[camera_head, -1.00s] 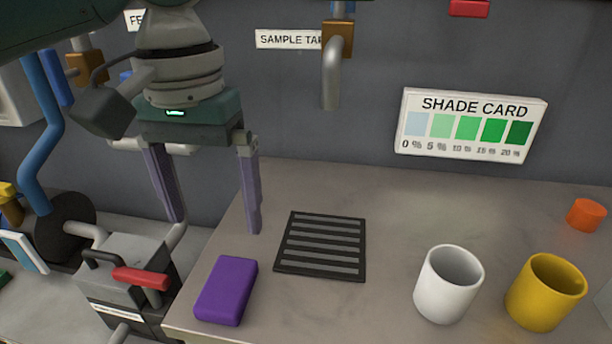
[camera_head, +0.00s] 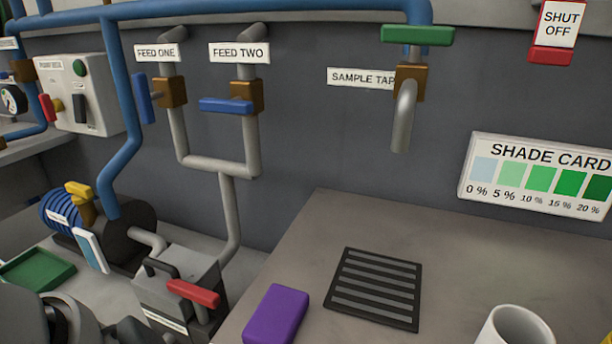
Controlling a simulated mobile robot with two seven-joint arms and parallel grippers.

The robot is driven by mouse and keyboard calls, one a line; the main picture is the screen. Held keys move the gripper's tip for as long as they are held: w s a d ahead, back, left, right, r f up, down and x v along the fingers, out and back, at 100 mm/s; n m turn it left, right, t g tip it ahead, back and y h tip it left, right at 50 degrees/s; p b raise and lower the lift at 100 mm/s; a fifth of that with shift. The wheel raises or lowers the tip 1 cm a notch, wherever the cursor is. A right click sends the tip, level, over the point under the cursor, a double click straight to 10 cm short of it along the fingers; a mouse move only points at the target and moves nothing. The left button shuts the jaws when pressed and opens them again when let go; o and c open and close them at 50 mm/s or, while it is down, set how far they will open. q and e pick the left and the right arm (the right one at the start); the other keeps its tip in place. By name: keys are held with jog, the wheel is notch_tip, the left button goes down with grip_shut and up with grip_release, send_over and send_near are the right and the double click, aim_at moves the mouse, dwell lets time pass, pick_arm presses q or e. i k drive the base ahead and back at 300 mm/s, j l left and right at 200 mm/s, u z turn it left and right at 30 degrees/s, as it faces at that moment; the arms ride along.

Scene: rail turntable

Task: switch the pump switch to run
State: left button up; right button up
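The pale control box (camera_head: 101,107) is on the wall at the far left. Its small label (camera_head: 51,65) seems to begin with "PUMP", but the rest is too small to read surely. A black switch lever (camera_head: 80,108) and a green round button (camera_head: 79,68) are on its face. I cannot read the switch positions. The blue ribbed pump (camera_head: 59,213) stands below. Neither gripper is in view; only grey parts, likely of my arm, show at the bottom left.
A blue pipe (camera_head: 112,90) runs down just right of the box. Feed valves with a blue handle (camera_head: 226,105) and the sample tap (camera_head: 404,118) are on the wall. A grey box with a red handle (camera_head: 194,292), a purple block (camera_head: 275,314) and a black grate (camera_head: 375,289) are lower.

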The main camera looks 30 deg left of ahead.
aim_at(78, 101)
jog(key=u, duration=2.2)
